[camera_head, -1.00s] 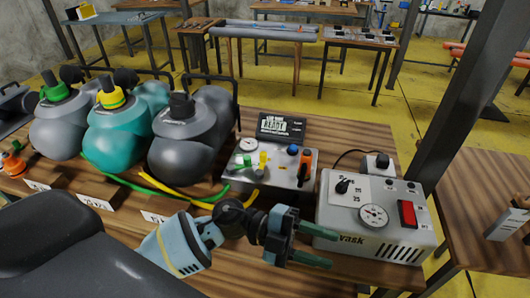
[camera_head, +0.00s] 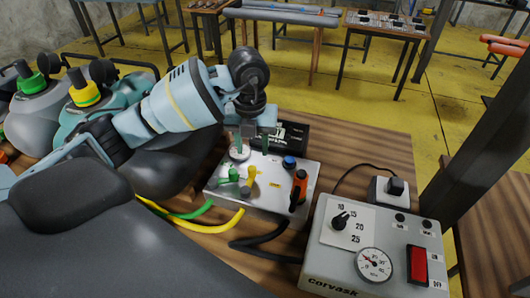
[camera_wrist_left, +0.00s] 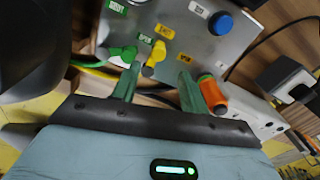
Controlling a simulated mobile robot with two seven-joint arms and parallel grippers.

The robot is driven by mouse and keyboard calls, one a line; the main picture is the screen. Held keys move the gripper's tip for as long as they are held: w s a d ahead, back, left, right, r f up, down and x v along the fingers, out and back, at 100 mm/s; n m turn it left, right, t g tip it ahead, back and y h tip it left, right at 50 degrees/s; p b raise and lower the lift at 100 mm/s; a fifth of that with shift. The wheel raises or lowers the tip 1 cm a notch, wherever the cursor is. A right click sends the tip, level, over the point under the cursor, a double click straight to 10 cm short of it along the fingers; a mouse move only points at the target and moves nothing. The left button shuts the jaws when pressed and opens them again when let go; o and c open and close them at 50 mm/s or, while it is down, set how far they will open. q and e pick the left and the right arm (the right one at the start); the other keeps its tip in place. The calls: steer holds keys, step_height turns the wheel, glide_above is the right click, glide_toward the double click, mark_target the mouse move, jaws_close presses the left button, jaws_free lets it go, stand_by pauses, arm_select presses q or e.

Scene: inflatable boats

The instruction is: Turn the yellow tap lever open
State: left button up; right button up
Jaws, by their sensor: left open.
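The yellow tap lever (camera_head: 252,175) stands on the grey metal panel box (camera_head: 268,192), between a green lever (camera_head: 233,173) and an orange-handled lever (camera_head: 299,187). My left gripper (camera_head: 254,143) is open and points down over the back part of the panel. In the left wrist view the yellow lever (camera_wrist_left: 154,60) appears between the gripper's two green fingers (camera_wrist_left: 157,82), beyond their tips. The green lever (camera_wrist_left: 122,55) shows near the left finger, and the orange handle (camera_wrist_left: 212,94) beside the right one. I see no contact with the yellow lever. My right gripper is not in view.
A grey control box (camera_head: 372,245) stands to the right. Hoses (camera_head: 222,220) lie in front, and boat bodies are at left.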

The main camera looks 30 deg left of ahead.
mark_target(252, 168)
arm_select(q)
steer(key=shift+a+r, duration=0.1)
steer(key=shift+s, duration=0.15)
steer(key=shift+s+f, duration=0.15)
steer(key=shift+f, duration=3.7)
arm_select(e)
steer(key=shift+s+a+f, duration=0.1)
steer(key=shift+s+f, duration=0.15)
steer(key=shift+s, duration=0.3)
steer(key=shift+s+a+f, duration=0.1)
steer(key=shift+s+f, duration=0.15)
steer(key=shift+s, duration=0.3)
arm_select(q)
jaws_close()
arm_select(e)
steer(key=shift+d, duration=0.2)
